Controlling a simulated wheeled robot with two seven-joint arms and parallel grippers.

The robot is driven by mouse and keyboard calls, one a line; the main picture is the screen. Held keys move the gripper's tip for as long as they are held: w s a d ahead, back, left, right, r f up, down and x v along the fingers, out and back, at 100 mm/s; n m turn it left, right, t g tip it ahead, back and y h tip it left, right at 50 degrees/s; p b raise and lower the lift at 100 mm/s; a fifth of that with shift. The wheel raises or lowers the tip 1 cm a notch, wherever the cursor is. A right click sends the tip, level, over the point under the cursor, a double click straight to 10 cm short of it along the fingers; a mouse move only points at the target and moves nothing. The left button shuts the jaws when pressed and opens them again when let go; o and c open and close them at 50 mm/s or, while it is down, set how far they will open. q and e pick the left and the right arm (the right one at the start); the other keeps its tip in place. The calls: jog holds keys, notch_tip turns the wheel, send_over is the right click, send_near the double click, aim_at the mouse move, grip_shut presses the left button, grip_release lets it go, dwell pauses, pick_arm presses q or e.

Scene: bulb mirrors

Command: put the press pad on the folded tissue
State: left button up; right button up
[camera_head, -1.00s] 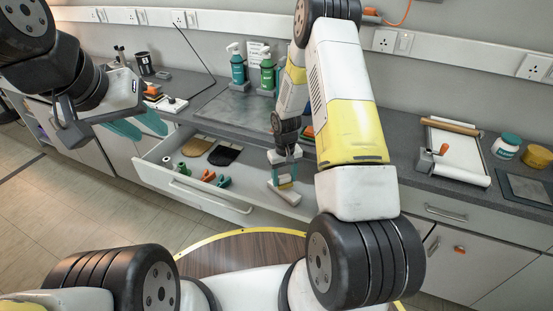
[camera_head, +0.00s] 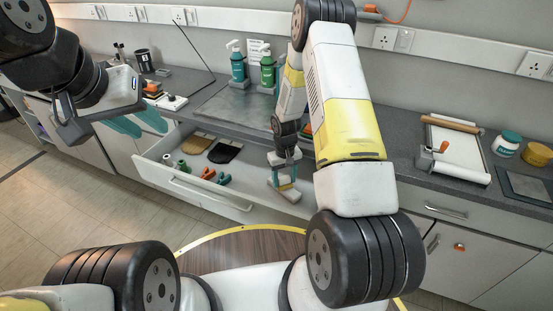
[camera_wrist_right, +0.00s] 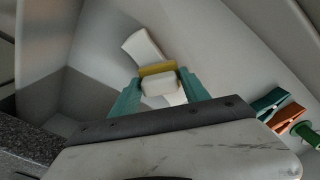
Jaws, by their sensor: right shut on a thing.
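My right gripper (camera_wrist_right: 160,92) reaches down into the open drawer, its teal fingers shut on a small white block with a yellow strip (camera_wrist_right: 158,68), which looks like the press pad. A pale flat piece (camera_wrist_right: 143,46) shows just beyond and under it; I cannot tell if it is part of the pad or a separate thing. In the head view the right gripper (camera_head: 285,172) is small, over the right part of the drawer. My left gripper (camera_head: 138,124) hangs at the left in front of the cabinets, its teal fingers apart and empty. I cannot make out the folded tissue for certain.
The open drawer (camera_head: 205,200) also holds tan and black pads (camera_head: 224,152), a green roll and orange and teal clips (camera_head: 222,179). On the counter stand green pump bottles (camera_head: 267,72), a grey sheet and a white board with a roller (camera_head: 455,150). Jars stand at the right.

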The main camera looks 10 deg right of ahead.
jog(key=o, duration=1.4)
jog(key=shift+r, duration=0.1)
notch_tip(320, 180, up, 8)
jog(key=shift+f, duration=0.1)
jog(key=s+r+m+t, duration=0.1)
jog(key=s+r, duration=0.2)
jog(key=r, duration=0.9)
jog(key=s+r+t, duration=0.2)
jog(key=s+r, duration=0.1)
jog(key=r, duration=0.8)
jog(key=s+r+t, duration=0.1)
jog(key=s+r, duration=0.3)
jog(key=s, duration=0.2)
jog(key=s+a+r+t+y, duration=0.1)
jog(key=s+r, duration=0.3)
jog(key=s, duration=0.2)
jog(key=s+a+r+t+y, duration=0.1)
jog(key=s+r, duration=0.4)
jog(key=s, duration=0.1)
jog(key=shift+s+a+m, duration=0.1)
jog(key=shift+s+m, duration=0.05)
jog(key=shift+m, duration=0.15)
